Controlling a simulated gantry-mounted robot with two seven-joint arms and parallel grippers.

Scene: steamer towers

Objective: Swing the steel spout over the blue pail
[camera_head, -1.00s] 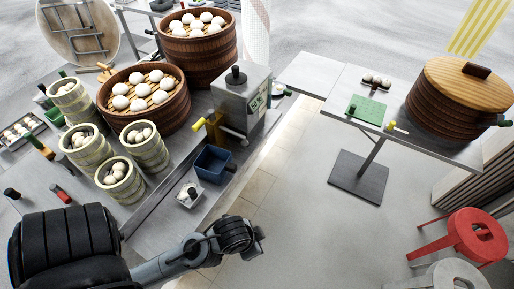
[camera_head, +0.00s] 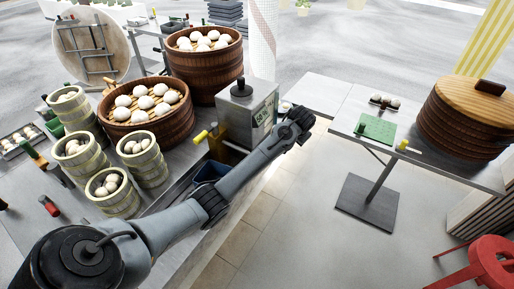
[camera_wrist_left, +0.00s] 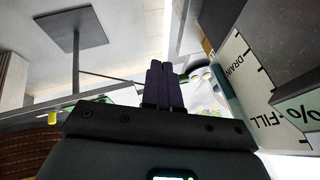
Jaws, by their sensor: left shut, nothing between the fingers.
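The steel tank (camera_head: 236,118) with a black top knob stands at the counter's right edge; its panel marked DRAIN and FILL shows in the left wrist view (camera_wrist_left: 235,62). A yellow-handled valve (camera_head: 201,136) sticks out at its front left. The steel spout is hidden behind my left arm in the head view. The blue pail (camera_head: 208,168) sits below the valve, partly covered by my arm. My left gripper (camera_head: 303,115) is shut and empty, right of the tank above the gap between the tables; its closed fingers show in the left wrist view (camera_wrist_left: 162,82). My right gripper is not in view.
Bamboo steamers of buns (camera_head: 122,172) crowd the counter left of my arm. Large steamers (camera_head: 205,75) stand behind. A side table (camera_head: 345,122) at right holds a green mat (camera_head: 376,128) and a lidded steamer (camera_head: 460,125). Open floor lies between.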

